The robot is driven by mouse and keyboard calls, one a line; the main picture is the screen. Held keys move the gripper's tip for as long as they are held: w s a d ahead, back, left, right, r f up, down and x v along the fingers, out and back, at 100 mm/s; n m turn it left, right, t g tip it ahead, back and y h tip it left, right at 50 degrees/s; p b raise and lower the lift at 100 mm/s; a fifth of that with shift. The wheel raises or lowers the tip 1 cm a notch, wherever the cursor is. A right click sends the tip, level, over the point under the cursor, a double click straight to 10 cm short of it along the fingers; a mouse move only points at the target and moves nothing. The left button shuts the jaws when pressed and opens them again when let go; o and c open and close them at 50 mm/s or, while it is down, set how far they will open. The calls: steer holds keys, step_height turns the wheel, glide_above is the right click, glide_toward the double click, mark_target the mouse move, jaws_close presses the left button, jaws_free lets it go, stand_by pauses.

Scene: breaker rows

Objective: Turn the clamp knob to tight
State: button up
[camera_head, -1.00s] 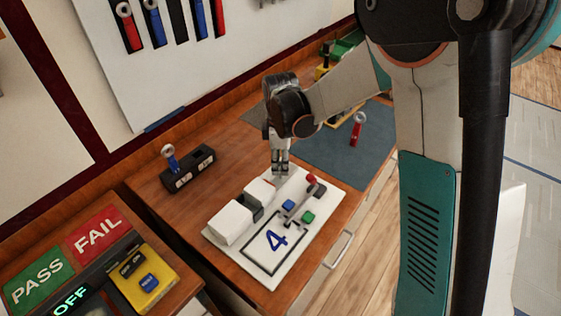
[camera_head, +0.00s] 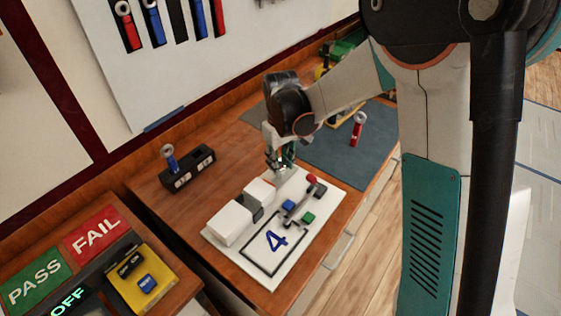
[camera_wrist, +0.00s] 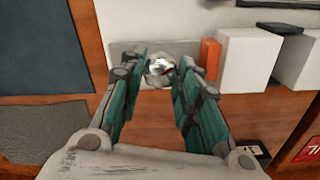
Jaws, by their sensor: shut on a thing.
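The clamp knob (camera_wrist: 160,69) is a small shiny silver round piece, seen in the wrist view between my fingertips. My gripper (camera_wrist: 161,74) is shut on it, one teal finger on each side. In the head view my gripper (camera_head: 280,166) points down at the far end of the white board (camera_head: 262,276), and its fingers hide the knob there. I cannot read any tight mark near the knob.
White blocks (camera_head: 231,222) stand on the board close to my gripper, with an orange piece (camera_wrist: 210,57) near the right finger. Blue and green buttons and a red-tipped lever are further along. A black holder (camera_head: 188,168) with a blue-handled tool stands left; a red tool (camera_head: 357,129) is on the mat.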

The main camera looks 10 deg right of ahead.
steer(key=m, duration=1.4)
stand_by(0.4)
steer(key=o, duration=1.1)
steer(key=shift+c, duration=0.2)
steer(key=shift+r, duration=0.15)
step_height(320, 180, up, 12)
